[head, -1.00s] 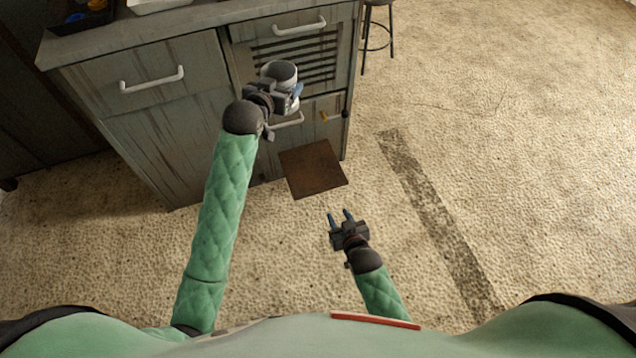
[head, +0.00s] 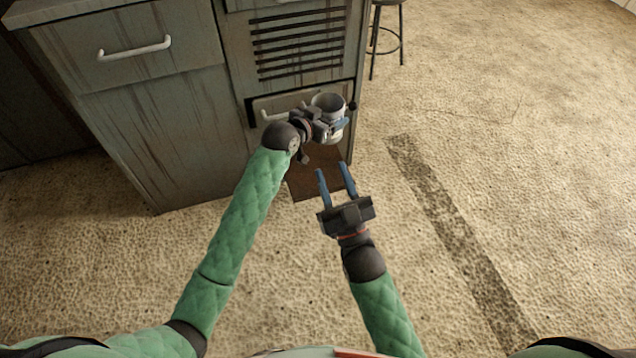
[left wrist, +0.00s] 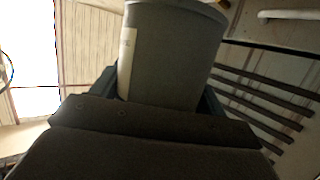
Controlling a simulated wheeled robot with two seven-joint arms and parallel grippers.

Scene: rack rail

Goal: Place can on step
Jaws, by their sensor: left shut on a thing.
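A grey-white can (head: 329,106) is held by my left gripper (head: 334,122) in front of the lower cabinet, above the brown step. In the left wrist view the can (left wrist: 170,52) sits upright between the dark fingers. The brown flat step (head: 306,182) lies at the foot of the cabinet; the can, my left gripper and my right fingers hide parts of it. My right gripper (head: 336,184) is open and empty, its blue fingers pointing at the step's near side.
The grey wooden cabinet (head: 160,115) with white handles and a slatted vent (head: 300,45) stands behind the can. A dark stool (head: 387,45) is at the back right. The carpet on the right, with a dark strip (head: 455,230), is clear.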

